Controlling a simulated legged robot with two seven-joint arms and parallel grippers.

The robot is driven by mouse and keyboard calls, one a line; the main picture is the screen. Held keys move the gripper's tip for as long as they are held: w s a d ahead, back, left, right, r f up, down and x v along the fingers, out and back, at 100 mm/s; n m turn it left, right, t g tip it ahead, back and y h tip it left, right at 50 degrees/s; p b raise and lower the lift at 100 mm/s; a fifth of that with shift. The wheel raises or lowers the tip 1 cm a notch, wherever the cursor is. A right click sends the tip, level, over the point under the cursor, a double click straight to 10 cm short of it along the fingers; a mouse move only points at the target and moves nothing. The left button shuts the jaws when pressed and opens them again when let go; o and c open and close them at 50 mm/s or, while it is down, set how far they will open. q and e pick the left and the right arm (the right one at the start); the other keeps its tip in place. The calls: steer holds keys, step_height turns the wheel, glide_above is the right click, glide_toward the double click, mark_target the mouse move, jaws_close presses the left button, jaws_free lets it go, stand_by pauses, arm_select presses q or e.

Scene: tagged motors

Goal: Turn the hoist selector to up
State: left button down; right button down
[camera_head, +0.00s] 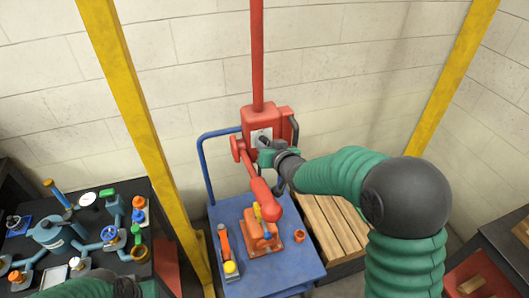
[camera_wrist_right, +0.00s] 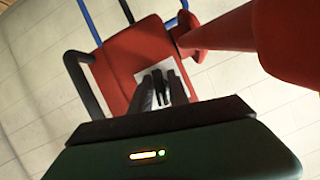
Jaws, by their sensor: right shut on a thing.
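The red hoist box (camera_head: 259,118) hangs on a red vertical pole in front of the wall. A pale plate (camera_head: 256,136) with a dark selector knob (camera_head: 263,141) is on its front. In the right wrist view the box (camera_wrist_right: 135,55) and the plate (camera_wrist_right: 183,70) lie straight ahead of my fingers. My right gripper (camera_wrist_right: 163,90) is at the plate, its dark fingers close together and shut on the selector. The fingers cover most of the knob, so which way it points cannot be told. Part of my left arm shows at the bottom left in the head view; its gripper is not seen.
A red jointed arm (camera_head: 262,187) hangs from the box over a blue cart (camera_head: 285,275) with an orange motor (camera_head: 262,232). A dark bench (camera_head: 75,225) with motor parts stands left. A wooden pallet (camera_head: 335,228) lies right of the cart. Yellow posts (camera_head: 133,100) flank the area.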

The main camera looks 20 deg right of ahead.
steer(key=shift+a+f+n+h+b, duration=0.1)
steer(key=shift+f+n+h+b, duration=0.4)
steer(key=shift+b, duration=0.55)
steer(key=shift+r+n+b, duration=0.35)
steer(key=shift+n+b, duration=0.05)
steer(key=shift+b, duration=0.1)
steer(key=c, duration=1.5)
jaws_free()
steer(key=shift+o, duration=0.2)
steer(key=shift+r, duration=0.15)
steer(key=b+v, duration=0.1)
steer(key=v, duration=1.5)
steer(key=shift+s, duration=0.35)
